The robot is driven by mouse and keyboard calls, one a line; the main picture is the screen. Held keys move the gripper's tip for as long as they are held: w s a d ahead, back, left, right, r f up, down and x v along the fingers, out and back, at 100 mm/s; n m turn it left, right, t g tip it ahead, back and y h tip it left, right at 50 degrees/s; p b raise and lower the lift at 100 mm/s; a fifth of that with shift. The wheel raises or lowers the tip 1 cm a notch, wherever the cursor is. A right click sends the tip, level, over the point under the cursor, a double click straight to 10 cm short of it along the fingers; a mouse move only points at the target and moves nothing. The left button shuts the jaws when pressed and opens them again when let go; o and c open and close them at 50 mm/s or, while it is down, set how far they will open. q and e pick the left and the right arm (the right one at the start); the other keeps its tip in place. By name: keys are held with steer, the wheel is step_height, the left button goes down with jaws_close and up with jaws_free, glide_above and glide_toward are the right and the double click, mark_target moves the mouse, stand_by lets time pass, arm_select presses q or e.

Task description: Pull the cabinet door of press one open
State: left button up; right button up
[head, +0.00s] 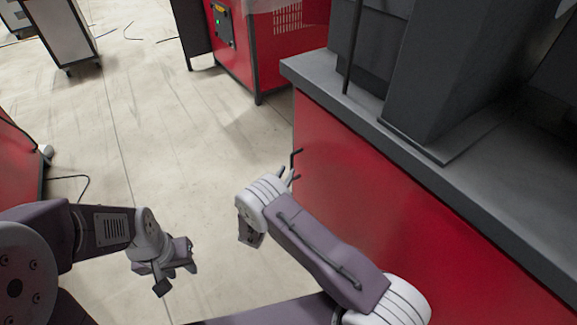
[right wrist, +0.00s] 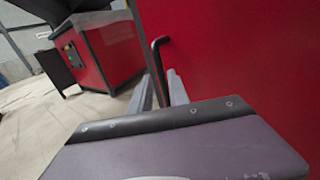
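The red cabinet front of the press (head: 370,190) fills the right side of the head view, under a grey top. A black bar handle (head: 296,158) stands out at its left edge, and it shows as an upright bent bar in the right wrist view (right wrist: 158,62). My right gripper (head: 286,177) is at this handle. In the right wrist view its two pale fingers (right wrist: 160,88) lie on either side of the bar; whether they press on it I cannot tell. The door looks flush, with no gap visible. My left gripper (head: 176,274) is open and empty above the floor.
Another red machine (head: 265,45) with a control panel stands at the back. A white wheeled cabinet (head: 60,30) is at the far left, and a red unit (head: 18,150) at the left edge. The floor (head: 170,130) left of the handle is clear.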

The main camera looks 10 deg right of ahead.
mark_target(291, 165)
steer(key=b+x, duration=0.1)
steer(key=x, duration=0.3)
steer(key=shift+w+d+f+b, duration=0.15)
steer(key=shift+w+d+b, duration=0.1)
steer(key=shift+b, duration=0.15)
steer(key=shift+w+d, duration=0.15)
steer(key=shift+w, duration=0.15)
jaws_close()
stand_by(0.8)
